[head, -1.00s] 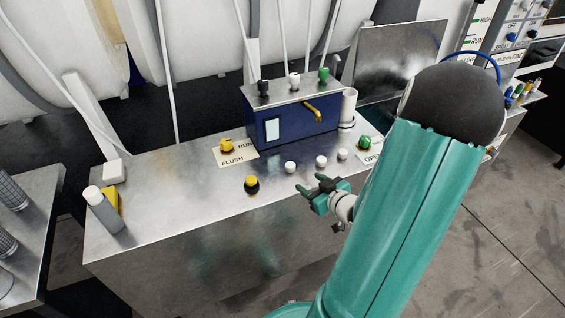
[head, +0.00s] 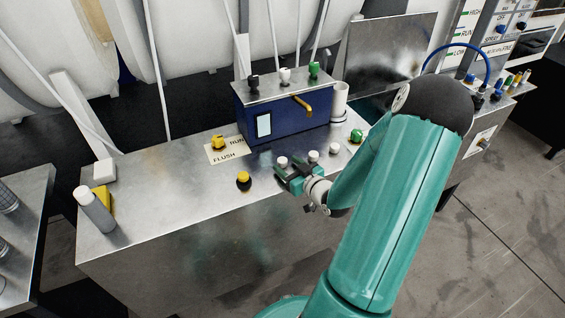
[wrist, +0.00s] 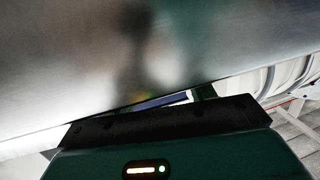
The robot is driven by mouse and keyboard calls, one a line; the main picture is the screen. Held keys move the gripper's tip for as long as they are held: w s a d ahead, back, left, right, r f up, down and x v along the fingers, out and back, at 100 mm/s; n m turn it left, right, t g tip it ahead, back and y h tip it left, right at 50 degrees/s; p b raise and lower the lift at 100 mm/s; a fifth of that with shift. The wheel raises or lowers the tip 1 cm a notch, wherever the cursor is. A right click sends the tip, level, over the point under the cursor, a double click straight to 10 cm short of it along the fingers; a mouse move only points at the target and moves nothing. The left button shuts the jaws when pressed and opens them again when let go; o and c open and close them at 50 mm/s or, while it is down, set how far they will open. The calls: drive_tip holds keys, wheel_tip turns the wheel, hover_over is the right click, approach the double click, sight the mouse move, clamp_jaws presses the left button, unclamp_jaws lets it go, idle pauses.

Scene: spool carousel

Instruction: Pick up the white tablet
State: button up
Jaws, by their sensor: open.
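A white block (head: 104,171) lies at the left back of the steel bench top. Several small white round pieces also stand in front of the blue box, such as the left one (head: 282,161), the middle one (head: 313,156) and the right one (head: 334,148). I cannot tell for sure which item is the white tablet. My gripper (head: 283,168) is open and empty at the bench's front edge, close to the left white piece. The wrist view shows mostly blurred steel and my dark gripper body, with no tablet visible.
The blue box (head: 286,121) with a yellow tap stands behind. A grey bottle (head: 95,209) and a yellow item (head: 104,198) stand at the bench's left end.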

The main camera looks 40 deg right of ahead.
sight(284, 161)
drive_tip(key=w, duration=0.3)
drive_tip(key=shift+w+d+f, duration=0.2)
drive_tip(key=shift+w+f, duration=0.05)
drive_tip(key=shift+c, duration=0.4)
drive_tip(key=c, duration=0.9)
drive_tip(key=shift+r, duration=0.2)
